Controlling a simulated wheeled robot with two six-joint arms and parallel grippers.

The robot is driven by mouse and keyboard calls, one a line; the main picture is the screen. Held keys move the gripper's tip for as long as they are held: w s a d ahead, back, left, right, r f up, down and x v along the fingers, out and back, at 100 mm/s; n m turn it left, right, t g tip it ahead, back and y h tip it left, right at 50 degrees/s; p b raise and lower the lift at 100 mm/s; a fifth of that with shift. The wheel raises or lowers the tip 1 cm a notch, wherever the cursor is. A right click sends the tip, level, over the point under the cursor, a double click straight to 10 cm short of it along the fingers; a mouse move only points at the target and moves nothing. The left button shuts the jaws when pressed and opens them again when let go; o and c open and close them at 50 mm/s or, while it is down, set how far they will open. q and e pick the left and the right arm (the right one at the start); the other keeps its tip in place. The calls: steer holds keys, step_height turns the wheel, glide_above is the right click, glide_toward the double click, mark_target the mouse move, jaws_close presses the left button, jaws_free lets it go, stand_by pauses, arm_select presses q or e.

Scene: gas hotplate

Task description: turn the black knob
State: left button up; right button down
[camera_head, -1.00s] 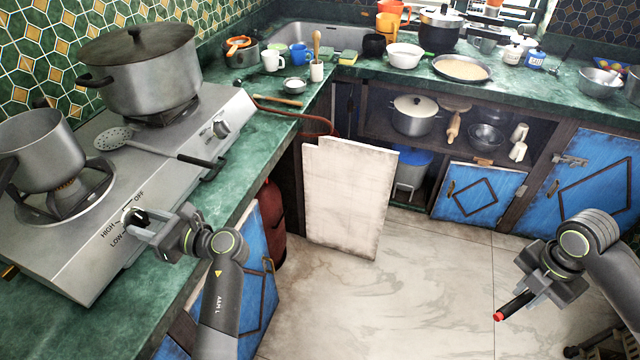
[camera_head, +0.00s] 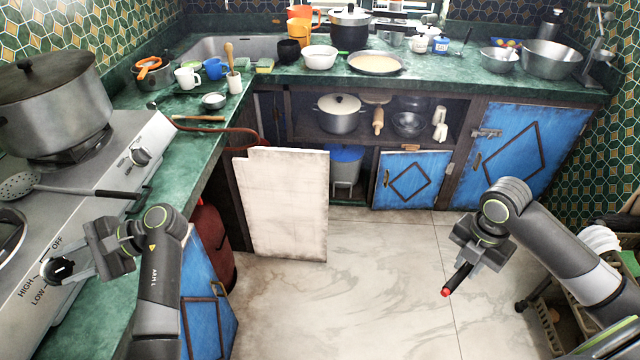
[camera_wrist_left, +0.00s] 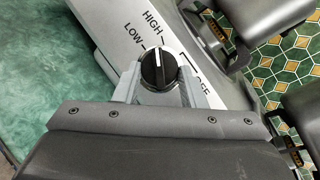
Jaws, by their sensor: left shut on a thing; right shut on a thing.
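The black knob (camera_head: 58,268) is on the front panel of the gas hotplate (camera_head: 100,190), beside the printed words HIGH, LOW and OFF. In the left wrist view the black knob (camera_wrist_left: 158,70) sits between the two grey fingers of my left gripper (camera_wrist_left: 157,88). Its white line points up in that picture, toward the HIGH and LOW side and away from OFF. In the head view my left gripper (camera_head: 74,264) is shut on the knob. My right gripper (camera_head: 464,262) is shut on a black stick with a red tip (camera_head: 456,281), held over the floor.
A large lidded pot (camera_head: 50,110) stands on the far burner, with a skimmer (camera_head: 75,190) lying on the hotplate. A second knob (camera_head: 140,155) is further back. A white board (camera_head: 285,200) leans by the counter, near a red gas cylinder (camera_head: 212,240). The middle floor is clear.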

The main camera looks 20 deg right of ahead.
arm_select(q)
steer(key=shift+w+r+n+g+h+p, duration=0.15)
steer(key=shift+n+g+h+p, duration=0.3)
steer(key=shift+n, duration=0.55)
arm_select(e)
steer(key=shift+r, duration=0.45)
arm_select(q)
steer(key=shift+r+n+g+h+p, duration=0.25)
steer(key=shift+n+h+p, duration=0.1)
steer(key=shift+n+p, duration=0.4)
arm_select(e)
steer(key=shift+r, duration=0.75)
arm_select(q)
steer(key=shift+a+n+h+p, duration=0.1)
steer(key=shift+n+h+p, duration=0.3)
steer(key=shift+n+p, duration=0.65)
arm_select(e)
step_height(320, 180, up, 2)
steer(key=shift+r, duration=0.2)
arm_select(q)
steer(key=shift+f+n+g+p, duration=0.1)
steer(key=shift+n+g+p, duration=0.25)
steer(key=shift+p, duration=0.35)
arm_select(e)
steer(key=shift+r, duration=0.65)
arm_select(q)
steer(key=shift+f+h, duration=0.1)
steer(key=shift+h, duration=0.2)
steer(key=o, duration=1)
